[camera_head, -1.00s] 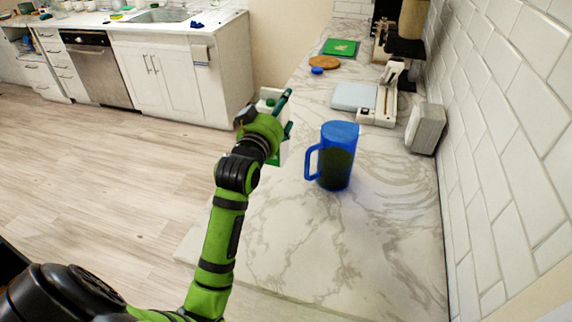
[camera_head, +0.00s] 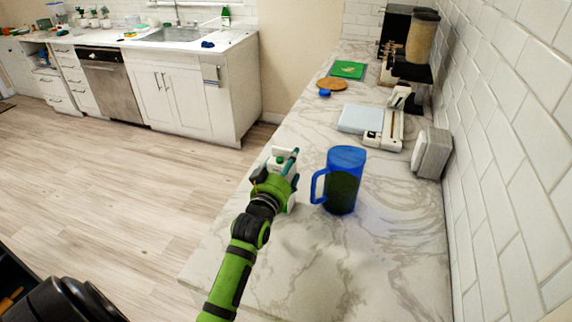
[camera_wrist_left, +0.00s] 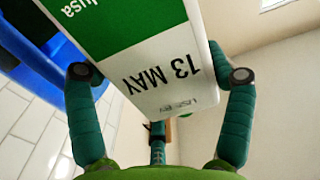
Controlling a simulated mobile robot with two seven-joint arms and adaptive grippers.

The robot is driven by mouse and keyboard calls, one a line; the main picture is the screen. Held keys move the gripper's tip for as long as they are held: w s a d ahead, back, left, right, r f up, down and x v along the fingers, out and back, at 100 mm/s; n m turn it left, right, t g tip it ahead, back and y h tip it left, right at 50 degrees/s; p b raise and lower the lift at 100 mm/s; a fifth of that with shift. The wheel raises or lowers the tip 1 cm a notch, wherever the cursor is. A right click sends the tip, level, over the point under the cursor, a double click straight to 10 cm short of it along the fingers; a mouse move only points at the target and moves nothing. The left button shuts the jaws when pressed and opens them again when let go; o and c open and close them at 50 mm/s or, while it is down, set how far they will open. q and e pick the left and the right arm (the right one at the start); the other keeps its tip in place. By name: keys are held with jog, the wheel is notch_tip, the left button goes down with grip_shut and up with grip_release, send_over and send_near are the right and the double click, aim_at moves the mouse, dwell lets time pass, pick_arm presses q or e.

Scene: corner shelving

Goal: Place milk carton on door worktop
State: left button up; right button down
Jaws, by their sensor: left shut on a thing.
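The milk carton (camera_head: 282,151), white and green, is in my left gripper (camera_head: 277,172), beside the left edge of the marble worktop (camera_head: 290,265) and left of the blue pitcher. The gripper and arm hide much of the carton in the head view. In the left wrist view the carton (camera_wrist_left: 165,75) shows a "13 MAY" label between the two teal fingers of the left gripper (camera_wrist_left: 160,74). I cannot tell whether its base touches the worktop. My right gripper is out of view.
A blue pitcher (camera_head: 345,180) with a handle stands close to the right of the carton. Farther back are a white scale-like device (camera_head: 383,130), a round wooden board (camera_head: 332,84) and a green board (camera_head: 348,69). The worktop's near part is clear. A tiled wall bounds the right.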

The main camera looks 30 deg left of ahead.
pick_arm(q)
jog(key=shift+r, duration=0.15)
jog(key=o, duration=1.6)
jog(key=shift+f, duration=0.2)
jog(key=shift+r, duration=0.1)
jog(key=shift+b+v, duration=1.35)
jog(key=shift+v, duration=4.7)
